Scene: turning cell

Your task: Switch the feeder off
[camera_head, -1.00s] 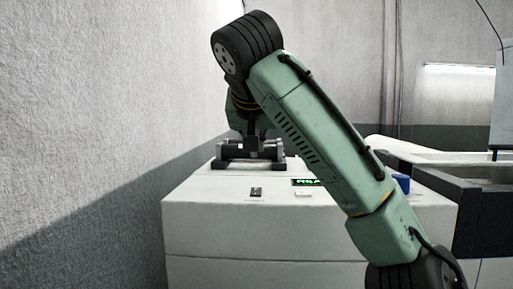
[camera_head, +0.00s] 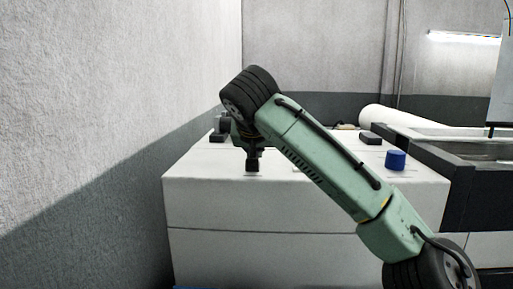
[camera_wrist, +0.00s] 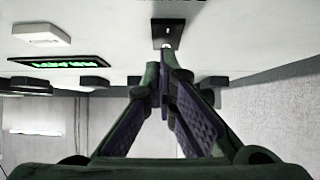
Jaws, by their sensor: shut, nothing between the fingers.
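The switch (camera_wrist: 168,32) is a small dark plate with a pale, short lever on the cabinet's white top, at the upper middle of the wrist view. My gripper (camera_wrist: 165,62) is shut and empty, its fingertips right at the lever; I cannot tell whether they touch it. In the head view my gripper (camera_head: 253,163) points down at the front of the cabinet top (camera_head: 205,181) and mostly hides the switch. A display with green lettering (camera_wrist: 60,61) lies beside the switch in the wrist view; its text is too skewed to read surely.
A white block (camera_wrist: 38,34) sits near the display. A blue knob (camera_head: 395,160) and a black block (camera_head: 370,138) stand on the cabinet's right side. A dark-rimmed trough (camera_head: 440,160) adjoins on the right. The wall (camera_head: 120,100) is close on the left.

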